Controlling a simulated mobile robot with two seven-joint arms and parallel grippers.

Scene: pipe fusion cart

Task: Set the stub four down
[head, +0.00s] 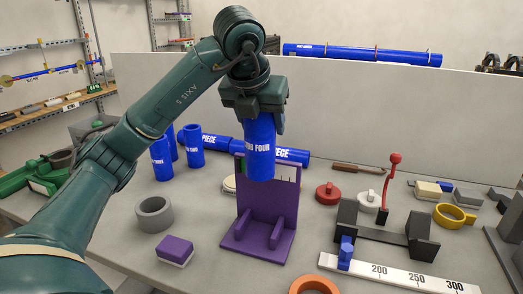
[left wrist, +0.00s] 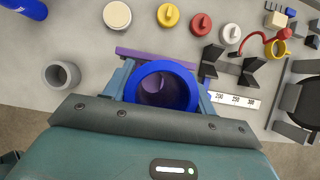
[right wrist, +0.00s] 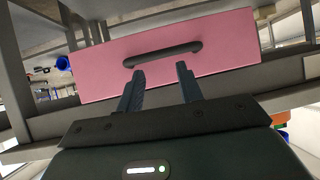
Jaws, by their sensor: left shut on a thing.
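Stub four (head: 260,148) is a blue pipe piece with white lettering, held upright in the air by my left gripper (head: 256,112). In the left wrist view I look down into its open round end (left wrist: 162,92), with a finger on each side. In the head view its lower end is in front of the purple stand (head: 262,212), whose base is on the table. I cannot tell the exact gap between them. My right gripper (right wrist: 160,85) shows only in the right wrist view, with fingers apart and empty, before a pink drawer front (right wrist: 170,55) with a dark handle.
More blue stubs (head: 193,147) stand behind at left. A grey ring (head: 154,214) and a purple block (head: 174,250) lie left of the stand. A white ruler (head: 400,277), a dark cradle (head: 385,232) and red and white caps (head: 328,194) are at right.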

